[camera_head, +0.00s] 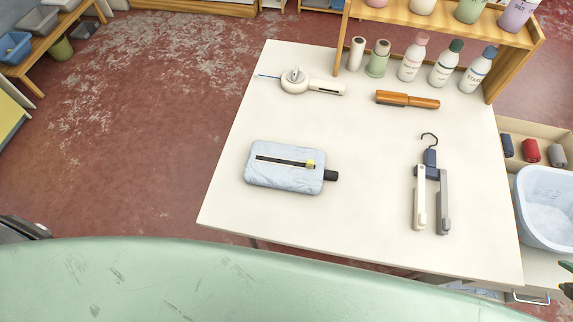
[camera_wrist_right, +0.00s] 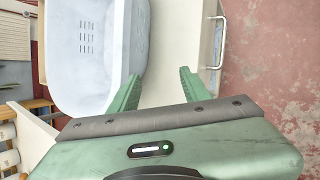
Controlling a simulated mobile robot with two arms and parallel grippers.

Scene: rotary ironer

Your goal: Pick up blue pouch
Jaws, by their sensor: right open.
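The blue pouch (camera_head: 284,178) lies flat on the white table (camera_head: 370,150), left of the table's middle. It is pale blue, with a dark zip across its top, a yellow pull and a dark tab on its right end. My right gripper (camera_wrist_right: 158,88) is open and empty in the right wrist view, its two green fingers apart beside a white tub. In the head view only its green fingertips (camera_head: 566,278) show at the right edge, far right of the pouch. My left gripper is not in view.
A folding hanger (camera_head: 431,190), an orange-brown handled tool (camera_head: 407,100) and a white tool (camera_head: 296,82) lie on the table. Several bottles (camera_head: 413,57) stand at the back under a wooden shelf (camera_head: 450,20). The white tub (camera_head: 546,207) is at the right. The tabletop around the pouch is clear.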

